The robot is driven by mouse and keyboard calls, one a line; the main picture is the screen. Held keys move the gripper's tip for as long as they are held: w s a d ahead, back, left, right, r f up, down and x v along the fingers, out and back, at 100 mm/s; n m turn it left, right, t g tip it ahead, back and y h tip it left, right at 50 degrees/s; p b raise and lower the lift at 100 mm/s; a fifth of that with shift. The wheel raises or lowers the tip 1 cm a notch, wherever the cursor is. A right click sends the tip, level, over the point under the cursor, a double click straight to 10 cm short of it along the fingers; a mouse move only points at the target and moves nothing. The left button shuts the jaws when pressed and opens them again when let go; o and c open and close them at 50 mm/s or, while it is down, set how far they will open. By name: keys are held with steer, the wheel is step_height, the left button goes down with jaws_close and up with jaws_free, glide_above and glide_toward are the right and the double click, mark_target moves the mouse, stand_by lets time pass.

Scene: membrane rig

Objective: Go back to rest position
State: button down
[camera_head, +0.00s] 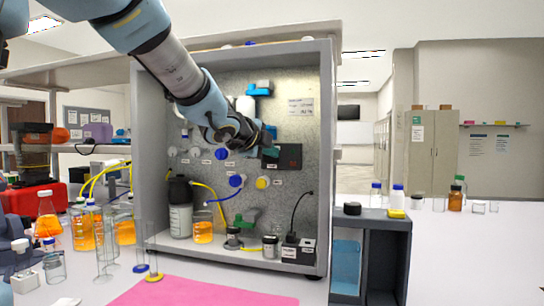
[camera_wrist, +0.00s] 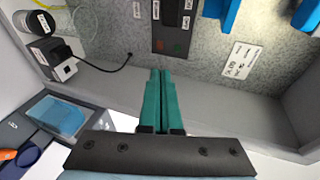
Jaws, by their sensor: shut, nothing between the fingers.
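My gripper (camera_head: 268,139) is inside the upper right part of the open grey rig cabinet (camera_head: 150,160), in front of a dark switch box (camera_head: 290,156) on its back panel. In the wrist view my gripper (camera_wrist: 160,75) shows its two green fingers pressed together with nothing between them. The dark switch box (camera_wrist: 172,28) with a red and a green button lies just beyond the fingertips there. I cannot tell whether the fingertips touch it. My arm reaches in from the upper left.
The cabinet's right wall (camera_head: 325,150) stands close to my gripper. A black bottle (camera_head: 180,207) and an orange beaker (camera_head: 203,227) stand on the cabinet floor. A pink mat (camera_head: 205,293) lies in front. A dark shelf unit (camera_head: 385,250) stands at right, with several flasks at left.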

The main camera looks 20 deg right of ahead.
steer(key=shift+s+a+r, duration=0.25)
steer(key=shift+s+a, duration=0.15)
steer(key=shift+s, duration=0.35)
steer(key=w+a+f+n+y, duration=0.2)
steer(key=a+f+n+y, duration=0.3)
steer(key=a+f+n, duration=0.45)
steer(key=w+a+f+n+y, duration=0.2)
steer(key=a+f+n+y, duration=0.3)
steer(key=a+f, duration=0.65)
steer(key=s+a+f+n+g, duration=0.2)
steer(key=s+a+f+n, duration=0.1)
steer(key=s+a+n, duration=0.1)
steer(key=s+a+f+n+g+y, duration=0.1)
steer(key=s+a+f+n+g, duration=0.2)
steer(key=s+a+f+n, duration=0.1)
steer(key=s+a+f+n+g, duration=0.2)
steer(key=s+a+f+n, duration=0.2)
steer(key=s+a+n, duration=0.1)
steer(key=shift+s+a, duration=0.7)
steer(key=shift+a, duration=0.3)
